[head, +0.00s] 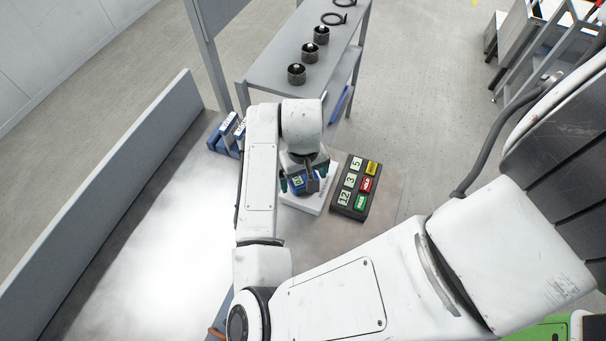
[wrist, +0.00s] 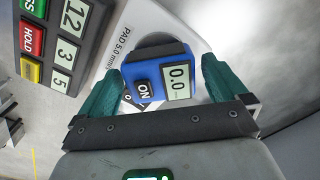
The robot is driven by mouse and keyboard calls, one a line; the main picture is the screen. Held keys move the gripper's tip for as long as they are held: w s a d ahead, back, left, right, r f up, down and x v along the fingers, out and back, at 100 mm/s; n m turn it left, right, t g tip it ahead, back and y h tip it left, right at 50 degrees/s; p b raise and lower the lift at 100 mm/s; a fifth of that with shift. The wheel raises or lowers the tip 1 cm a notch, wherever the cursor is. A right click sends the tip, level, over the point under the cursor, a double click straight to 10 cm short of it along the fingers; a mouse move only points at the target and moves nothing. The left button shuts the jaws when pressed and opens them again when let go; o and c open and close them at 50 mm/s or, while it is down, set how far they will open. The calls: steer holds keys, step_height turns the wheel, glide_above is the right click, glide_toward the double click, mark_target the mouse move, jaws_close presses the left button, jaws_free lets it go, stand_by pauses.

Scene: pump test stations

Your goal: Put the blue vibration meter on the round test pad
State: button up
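The blue vibration meter (wrist: 150,85) shows a display reading 0.0 and an ON button; in the head view its blue body (head: 298,183) is under my gripper. My gripper (wrist: 160,72) has its two green fingers on either side of the meter, with a narrow gap at the right finger, so it looks open around it. In the head view my gripper (head: 306,178) is over the white pad plate. The round test pad (wrist: 155,39) shows as a grey disc edge behind the meter, mostly hidden by it. I cannot tell whether the meter touches the pad.
The white plate (wrist: 115,48) is printed PAD 5.0 mm/s. A dark button box (head: 355,187) with number tiles stands right beside it. Blue binders (head: 227,134) stand at the table's far left. A grey shelf (head: 276,75) behind holds dark cylinders and rings.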

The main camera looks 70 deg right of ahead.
mark_target(303, 176)
step_height(303, 176, up, 12)
steer(key=shift+r, duration=0.15)
stand_by(0.6)
